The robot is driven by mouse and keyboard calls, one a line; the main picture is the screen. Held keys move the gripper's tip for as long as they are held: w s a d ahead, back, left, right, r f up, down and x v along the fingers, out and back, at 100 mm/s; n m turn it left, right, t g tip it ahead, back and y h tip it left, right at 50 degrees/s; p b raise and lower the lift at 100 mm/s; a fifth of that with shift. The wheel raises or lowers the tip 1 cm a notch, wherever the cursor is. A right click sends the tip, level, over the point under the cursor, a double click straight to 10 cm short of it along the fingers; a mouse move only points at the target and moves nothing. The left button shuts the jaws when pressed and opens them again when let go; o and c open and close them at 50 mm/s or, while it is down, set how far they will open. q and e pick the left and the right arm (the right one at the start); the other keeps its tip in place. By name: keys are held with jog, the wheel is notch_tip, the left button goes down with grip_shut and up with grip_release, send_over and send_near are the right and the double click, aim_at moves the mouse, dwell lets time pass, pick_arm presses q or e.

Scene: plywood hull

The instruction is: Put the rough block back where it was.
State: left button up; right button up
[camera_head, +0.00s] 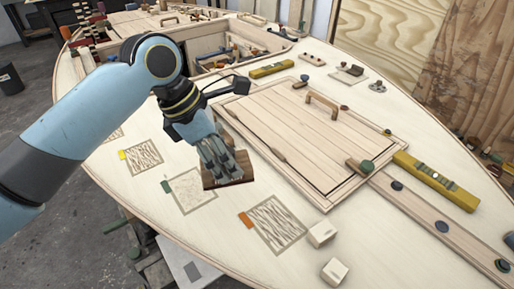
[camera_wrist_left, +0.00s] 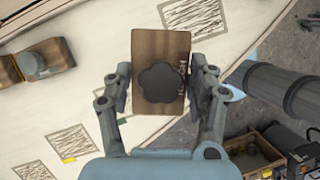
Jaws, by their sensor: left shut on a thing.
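The block (camera_head: 239,176), brown with a dark base edge, is in my left gripper (camera_head: 217,158), just above or on the pale deck. I cannot tell whether it touches the deck. In the left wrist view the block (camera_wrist_left: 178,50) shows a round, lobed black knob (camera_wrist_left: 159,83) and dark lettering along one side. The fingers of my left gripper (camera_wrist_left: 161,88) stand on both sides of it. A framed patch with a green tag (camera_head: 192,191) lies just left of the block. A hatched patch with an orange tag (camera_head: 272,225) lies nearer. My right gripper is not in view.
Another hatched patch with a yellow tag (camera_head: 141,157) lies further left. A panelled hatch (camera_head: 300,130) with a handle is right of the block. Two small pale blocks (camera_head: 322,234) stand in front. Yellow levels (camera_head: 436,181) lie on the deck.

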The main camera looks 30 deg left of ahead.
pick_arm(q)
jog(key=w+a+f, duration=0.1)
jog(key=w+f, duration=0.1)
jog(key=w, duration=0.1)
jog(key=w+a+f+b, duration=0.1)
jog(key=w+f, duration=0.1)
jog(key=w, duration=0.2)
jog(key=w+a+f+b, duration=0.1)
jog(key=w+a+f, duration=0.1)
jog(key=w, duration=0.1)
jog(key=shift+w+f, duration=0.2)
jog(key=shift+w, duration=0.2)
jog(key=shift+w+a+f, duration=0.1)
jog(key=shift+w+f, duration=0.05)
jog(key=shift+w, duration=0.1)
jog(key=shift+f, duration=0.35)
notch_tip(320, 180, down, 2)
jog(key=shift+f, duration=0.65)
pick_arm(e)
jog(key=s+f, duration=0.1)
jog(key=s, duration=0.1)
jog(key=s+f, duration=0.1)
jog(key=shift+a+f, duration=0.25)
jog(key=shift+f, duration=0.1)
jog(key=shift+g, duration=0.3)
